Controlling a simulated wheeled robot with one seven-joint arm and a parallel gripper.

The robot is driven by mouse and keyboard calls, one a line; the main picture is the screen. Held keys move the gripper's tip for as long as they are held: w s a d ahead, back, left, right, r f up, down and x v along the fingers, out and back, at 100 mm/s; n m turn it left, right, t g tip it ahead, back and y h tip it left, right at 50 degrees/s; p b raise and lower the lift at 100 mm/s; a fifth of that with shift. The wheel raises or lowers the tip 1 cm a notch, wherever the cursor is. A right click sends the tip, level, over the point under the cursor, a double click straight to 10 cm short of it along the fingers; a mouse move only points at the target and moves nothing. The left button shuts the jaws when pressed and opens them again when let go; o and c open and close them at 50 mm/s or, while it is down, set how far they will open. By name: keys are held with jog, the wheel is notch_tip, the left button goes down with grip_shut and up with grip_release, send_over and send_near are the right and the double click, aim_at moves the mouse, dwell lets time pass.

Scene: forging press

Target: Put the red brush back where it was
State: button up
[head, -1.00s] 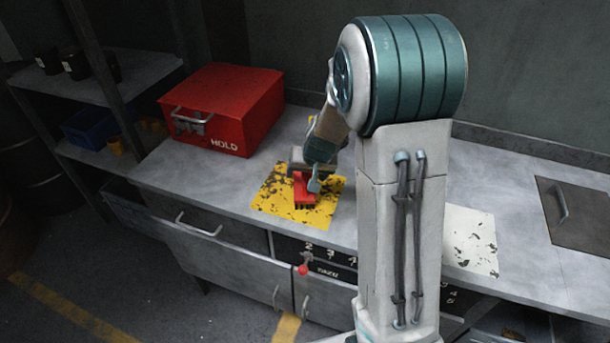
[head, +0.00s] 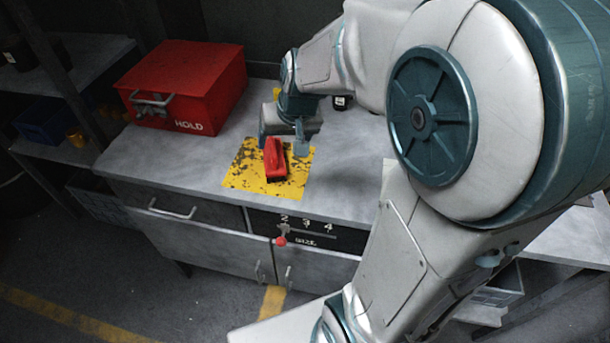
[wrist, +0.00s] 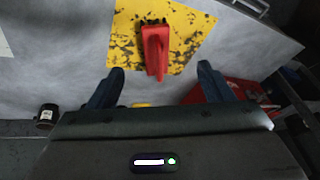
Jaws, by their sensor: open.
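The red brush (head: 275,160) rests on the worn yellow patch (head: 238,178) on the grey bench top. It also shows in the wrist view (wrist: 155,52), lying on the yellow patch (wrist: 190,30) with a few dark bristles at its far end. My gripper (head: 283,146) is just behind and above the brush in the head view. In the wrist view my gripper (wrist: 160,80) has its two fingers spread wide, with the near end of the brush between and beyond the tips. Nothing is held. Contact with the brush cannot be told.
A red HOLD box (head: 190,85) stands on the bench to the left of the patch. A small dark jar (wrist: 46,115) shows at the left of the wrist view. A red-knobbed lever (head: 282,240) sits on the bench front. Bare bench lies around the patch.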

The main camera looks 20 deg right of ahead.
jog(key=s+r+n+g+h, duration=0.1)
jog(key=s+r, duration=0.1)
jog(key=s, duration=1.3)
jog(key=shift+s+a+n, duration=0.15)
jog(key=shift+s+n, duration=0.25)
